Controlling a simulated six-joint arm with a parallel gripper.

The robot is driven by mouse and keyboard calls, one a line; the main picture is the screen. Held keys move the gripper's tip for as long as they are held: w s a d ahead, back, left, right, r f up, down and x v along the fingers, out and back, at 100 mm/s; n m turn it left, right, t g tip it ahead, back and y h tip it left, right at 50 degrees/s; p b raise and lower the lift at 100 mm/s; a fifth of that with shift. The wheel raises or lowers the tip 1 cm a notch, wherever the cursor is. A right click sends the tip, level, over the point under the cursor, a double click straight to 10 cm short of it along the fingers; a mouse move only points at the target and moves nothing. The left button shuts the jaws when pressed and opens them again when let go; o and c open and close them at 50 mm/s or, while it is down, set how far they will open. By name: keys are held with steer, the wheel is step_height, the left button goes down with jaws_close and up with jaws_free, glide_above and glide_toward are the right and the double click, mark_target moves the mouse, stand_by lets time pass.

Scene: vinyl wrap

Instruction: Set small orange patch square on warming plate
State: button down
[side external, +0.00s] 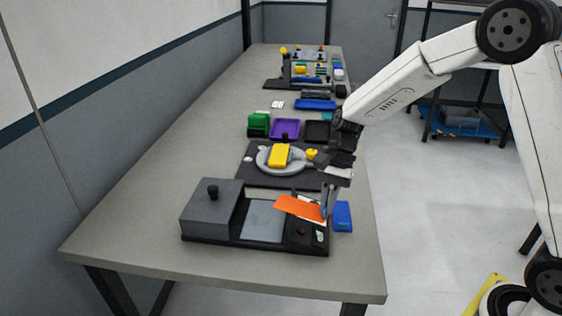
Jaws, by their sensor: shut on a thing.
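A flat orange patch (297,207) is held at its right end by my gripper (326,211), which is shut on it. The patch is tilted and sits over the right part of a dark device base. The grey warming plate (263,221) lies bare in that base, left of my gripper. The patch's left end is near the plate's upper right corner. I cannot tell exactly how high the patch is above the base. A white piece shows beneath the patch, partly hidden.
A dark grey box with a black knob (212,208) stands left of the plate. A blue block (342,216) is right of my gripper. Behind are a round grey dish (262,160) with a yellow block (279,155), a purple tray (285,129) and a green block (258,124). The table's front left is clear.

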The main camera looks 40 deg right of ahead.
steer(key=s+a+r+m+t+h, duration=0.1)
steer(key=s+a+r+m+t, duration=0.2)
steer(key=m, duration=1.1)
steer(key=shift+a+r+t, duration=1)
steer(key=shift+a+t, duration=0.5)
steer(key=shift+t, duration=0.7)
steer(key=shift+s, duration=0.1)
steer(key=w+a+f, duration=0.1)
steer(key=w+f, duration=0.1)
steer(key=w, duration=0.2)
steer(key=w+a+f, duration=0.1)
steer(key=w+f, duration=0.2)
steer(key=w, duration=0.1)
steer(key=w+a+f, duration=0.1)
steer(key=w+f, duration=0.2)
steer(key=w, duration=0.1)
steer(key=shift+w+a+f, duration=0.15)
steer(key=shift+w+f, duration=0.4)
steer(key=shift+f, duration=0.1)
